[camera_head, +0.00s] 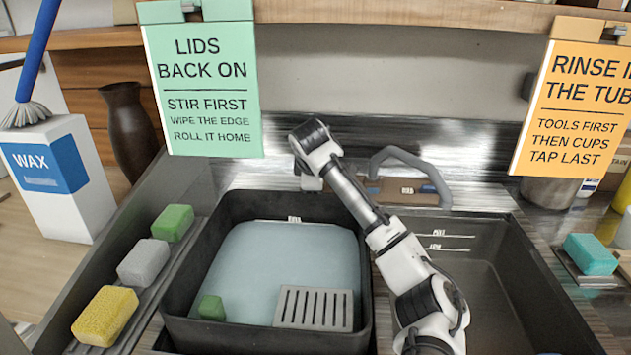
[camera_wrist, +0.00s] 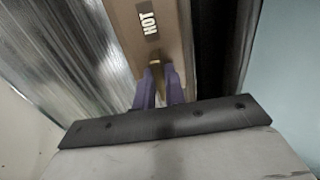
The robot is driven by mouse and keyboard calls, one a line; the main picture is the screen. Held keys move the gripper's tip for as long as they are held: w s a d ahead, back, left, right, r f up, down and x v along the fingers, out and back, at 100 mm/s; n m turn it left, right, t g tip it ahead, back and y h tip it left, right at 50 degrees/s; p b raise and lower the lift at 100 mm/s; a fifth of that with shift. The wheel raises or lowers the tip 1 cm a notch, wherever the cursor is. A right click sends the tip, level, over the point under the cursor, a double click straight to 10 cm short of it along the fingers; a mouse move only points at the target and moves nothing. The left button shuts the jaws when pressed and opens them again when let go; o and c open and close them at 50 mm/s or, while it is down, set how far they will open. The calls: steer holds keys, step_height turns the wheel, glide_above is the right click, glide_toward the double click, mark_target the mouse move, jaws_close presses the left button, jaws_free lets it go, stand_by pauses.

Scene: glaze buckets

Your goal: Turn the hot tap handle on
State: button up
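In the wrist view a brown tap panel (camera_wrist: 150,25) carries a HOT label. A small brass-coloured hot tap handle (camera_wrist: 164,76) stands just below the label. My gripper (camera_wrist: 162,80) has its two dark purple fingers on either side of this handle, a narrow gap apart. Whether they press on it I cannot tell. In the head view the panel (camera_head: 372,188) sits behind the tubs, with a grey arched tap spout (camera_head: 412,155) over it. My arm's end covers the panel's left part, and the hot handle is hidden there.
A black tub (camera_head: 180,292) with pale blue liquid, a grated piece (camera_head: 314,308) and a green block stands below my arm. An empty dark basin (camera_head: 480,290) lies to its right. A hanging green sign (camera_head: 204,85) is close left of my arm; an orange sign (camera_head: 577,105) hangs farther right.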

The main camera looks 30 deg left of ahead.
steer(key=shift+p, duration=0.3)
jaws_close()
steer(key=n+p, duration=0.2)
steer(key=n, duration=0.1)
steer(key=shift+r, duration=0.2)
steer(key=n+p, duration=0.3)
steer(key=shift+w+n, duration=0.1)
steer(key=shift+n, duration=0.2)
steer(key=n+p, duration=0.2)
steer(key=n, duration=0.2)
steer(key=shift+a+p, duration=0.1)
steer(key=shift+p, duration=0.25)
steer(key=shift+n+p, duration=0.6)
steer(key=shift+n, duration=0.9)
steer(key=shift+f, duration=0.1)
steer(key=o, duration=0.7)
jaws_free()
